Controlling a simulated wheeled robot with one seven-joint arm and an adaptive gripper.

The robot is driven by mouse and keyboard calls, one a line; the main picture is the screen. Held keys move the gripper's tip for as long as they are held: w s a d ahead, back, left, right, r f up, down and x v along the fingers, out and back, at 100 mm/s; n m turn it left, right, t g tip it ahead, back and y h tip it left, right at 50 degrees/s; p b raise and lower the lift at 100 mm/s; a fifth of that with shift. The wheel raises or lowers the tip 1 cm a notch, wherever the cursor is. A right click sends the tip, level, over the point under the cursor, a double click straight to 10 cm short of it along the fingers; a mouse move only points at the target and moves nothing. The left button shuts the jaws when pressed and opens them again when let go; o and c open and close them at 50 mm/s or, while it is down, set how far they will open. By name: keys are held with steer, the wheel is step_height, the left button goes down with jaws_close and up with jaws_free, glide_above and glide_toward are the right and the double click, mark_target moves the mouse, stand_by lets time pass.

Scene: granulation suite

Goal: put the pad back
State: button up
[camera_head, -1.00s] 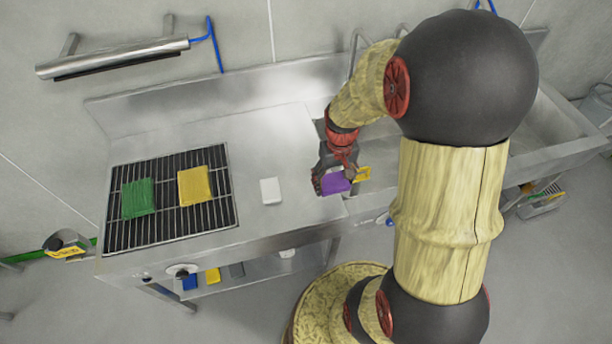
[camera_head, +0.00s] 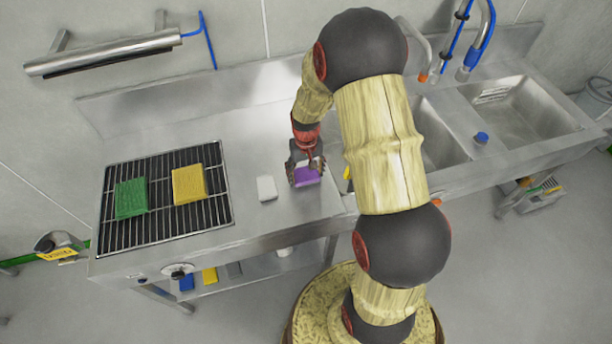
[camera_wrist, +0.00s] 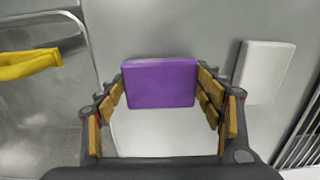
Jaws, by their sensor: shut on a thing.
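My gripper (camera_head: 304,164) is shut on a purple pad (camera_head: 307,176), just right of a white pad on the steel counter. In the wrist view the purple pad (camera_wrist: 162,83) sits between the finger pads of my gripper (camera_wrist: 165,95). Whether it touches the counter I cannot tell. A green pad (camera_head: 131,198) and a yellow pad (camera_head: 188,184) lie on the black wire rack (camera_head: 165,236) at the left. The white pad (camera_head: 267,188) lies flat on the counter, and it also shows in the wrist view (camera_wrist: 264,70).
The steel counter (camera_head: 245,135) is bare behind the white pad. Sink basins (camera_head: 520,110) are at the right, with a blue cap (camera_head: 481,137) on the divider. A yellow item (camera_wrist: 28,64) lies by the basin edge. A lower shelf holds several coloured pads (camera_head: 210,275).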

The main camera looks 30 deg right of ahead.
steer(key=shift+f, duration=0.35)
steer(key=shift+f, duration=0.2)
steer(key=o, duration=1.2)
step_height(320, 180, up, 12)
steer(key=p, duration=0.2)
step_height(320, 180, up, 16)
steer(key=r+n+t, duration=0.1)
steer(key=t, duration=0.2)
glide_above(306, 174)
steer(key=s+a, duration=0.6)
steer(key=a, duration=0.2)
steer(key=s+a+r+t, duration=0.1)
steer(key=s+a+r, duration=0.1)
steer(key=s, duration=0.2)
steer(key=s+a+r+n, duration=0.1)
steer(key=s+a+r, duration=0.1)
steer(key=s, duration=0.3)
steer(key=s+a+r+n+t, duration=0.1)
steer(key=s+a+r, duration=0.1)
steer(key=s+r, duration=0.2)
steer(key=shift+s+a+t, duration=0.1)
steer(key=shift+s+t, duration=0.2)
steer(key=shift+s, duration=0.1)
